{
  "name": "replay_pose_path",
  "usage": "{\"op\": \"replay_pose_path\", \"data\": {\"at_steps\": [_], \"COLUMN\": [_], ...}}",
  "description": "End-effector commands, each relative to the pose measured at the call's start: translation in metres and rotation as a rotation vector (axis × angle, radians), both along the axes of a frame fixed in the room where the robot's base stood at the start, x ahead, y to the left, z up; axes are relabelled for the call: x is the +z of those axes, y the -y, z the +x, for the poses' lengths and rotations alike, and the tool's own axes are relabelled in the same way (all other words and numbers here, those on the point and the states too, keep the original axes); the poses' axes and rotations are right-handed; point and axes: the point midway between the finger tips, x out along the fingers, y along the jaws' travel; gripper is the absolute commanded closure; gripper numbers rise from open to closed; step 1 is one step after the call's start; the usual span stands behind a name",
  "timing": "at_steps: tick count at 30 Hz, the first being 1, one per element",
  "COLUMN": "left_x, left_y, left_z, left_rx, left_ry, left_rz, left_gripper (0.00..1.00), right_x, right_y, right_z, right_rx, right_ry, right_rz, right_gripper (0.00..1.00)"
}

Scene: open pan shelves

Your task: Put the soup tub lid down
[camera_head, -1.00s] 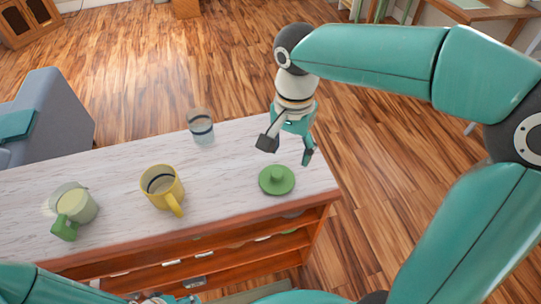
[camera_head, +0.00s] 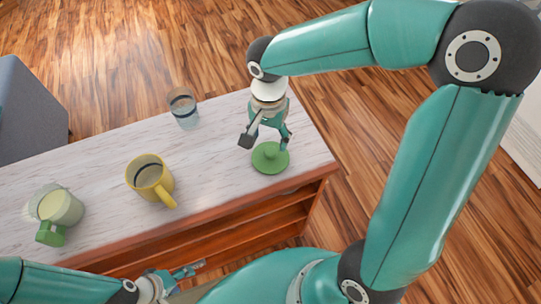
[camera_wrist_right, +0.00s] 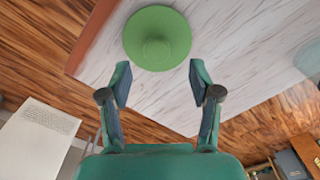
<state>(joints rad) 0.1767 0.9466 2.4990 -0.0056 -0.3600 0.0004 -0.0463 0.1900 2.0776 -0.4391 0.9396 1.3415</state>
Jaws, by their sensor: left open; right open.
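The soup tub lid (camera_head: 268,163), a round green disc with a knob on top, lies flat on the white counter top near its right end, knob up. It also shows in the right wrist view (camera_wrist_right: 157,22), beyond my fingertips. My right gripper (camera_head: 266,142) is open at the lid's far side, its fingers apart and nothing between them. In the right wrist view the open fingers (camera_wrist_right: 160,76) point towards the lid and do not close on it. My left gripper (camera_head: 188,271) is open and empty, low in front of the shelf unit.
The counter top (camera_head: 215,155) also holds a yellow mug (camera_head: 147,178), a pale green mug (camera_head: 62,208) with a darker handle, and a glass with a dark band (camera_head: 184,110). Open shelves (camera_head: 245,228) lie below its front edge. The counter around the lid is clear.

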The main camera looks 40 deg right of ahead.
Motion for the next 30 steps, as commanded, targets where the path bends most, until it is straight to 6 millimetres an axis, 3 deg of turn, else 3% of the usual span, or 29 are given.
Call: {"op": "replay_pose_path", "data": {"at_steps": [7, 15, 24, 25, 30], "left_x": [-0.001, -0.003, -0.003, -0.003, -0.003], "left_y": [0.000, 0.000, 0.000, 0.000, 0.000], "left_z": [0.000, 0.000, 0.000, 0.000, 0.000], "left_rx": [0.000, 0.000, 0.000, 0.000, 0.000], "left_ry": [0.000, 0.000, 0.000, 0.000, 0.000], "left_rz": [0.000, 0.000, 0.000, 0.000, 0.000], "left_gripper": [0.43, 0.43, 0.43, 0.43, 0.43], "right_x": [-0.016, -0.053, -0.058, -0.058, -0.058], "right_y": [0.001, 0.001, 0.001, 0.001, 0.001], "right_z": [-0.002, -0.004, -0.004, -0.004, -0.004], "right_rx": [-0.003, -0.002, -0.002, -0.002, -0.003], "right_ry": [-0.003, -0.003, 0.000, 0.000, 0.000], "right_rz": [0.001, 0.001, 0.001, 0.001, 0.001], "right_gripper": [0.37, 0.37, 0.37, 0.39, 0.67]}}
